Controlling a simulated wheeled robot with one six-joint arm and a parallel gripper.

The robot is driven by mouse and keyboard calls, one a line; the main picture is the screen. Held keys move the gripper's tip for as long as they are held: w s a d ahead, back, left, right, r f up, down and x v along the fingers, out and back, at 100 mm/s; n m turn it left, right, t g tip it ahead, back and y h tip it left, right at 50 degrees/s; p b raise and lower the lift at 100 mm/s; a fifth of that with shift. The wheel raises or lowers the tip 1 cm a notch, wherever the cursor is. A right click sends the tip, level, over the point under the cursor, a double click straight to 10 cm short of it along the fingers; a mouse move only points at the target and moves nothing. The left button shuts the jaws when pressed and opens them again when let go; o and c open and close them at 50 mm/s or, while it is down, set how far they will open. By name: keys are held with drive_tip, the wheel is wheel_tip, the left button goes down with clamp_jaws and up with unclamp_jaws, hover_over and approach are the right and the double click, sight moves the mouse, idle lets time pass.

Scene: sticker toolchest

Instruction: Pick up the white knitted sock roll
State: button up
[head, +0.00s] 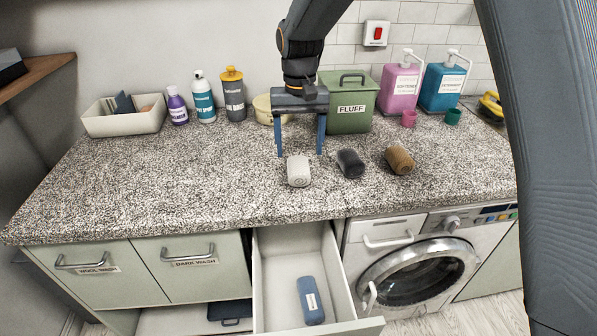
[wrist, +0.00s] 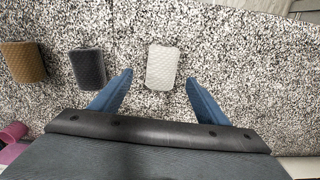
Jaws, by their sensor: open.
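The white knitted sock roll (head: 299,171) lies on the speckled countertop near its front edge. In the wrist view the white roll (wrist: 162,67) lies just beyond the fingertips, roughly centred between them. My gripper (head: 300,155) is open and empty, pointing down behind and above the white roll. In the wrist view my gripper's two blue fingers (wrist: 159,76) are spread wider than the roll, with no visible contact.
A dark roll (head: 351,163) and a brown roll (head: 399,158) lie to the right. The green FLUFF bin (head: 349,112) stands close behind my gripper. An open drawer (head: 264,296) below holds a blue item (head: 310,300).

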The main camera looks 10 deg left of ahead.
sight(299, 164)
drive_tip(key=shift+s+a+f+p, duration=0.1)
drive_tip(key=shift+f+p, duration=0.55)
drive_tip(key=shift+f, duration=0.85)
drive_tip(key=shift+s+f+p, duration=0.1)
drive_tip(key=shift+f+p, duration=0.5)
drive_tip(key=shift+f, duration=0.9)
drive_tip(key=c, duration=1.1)
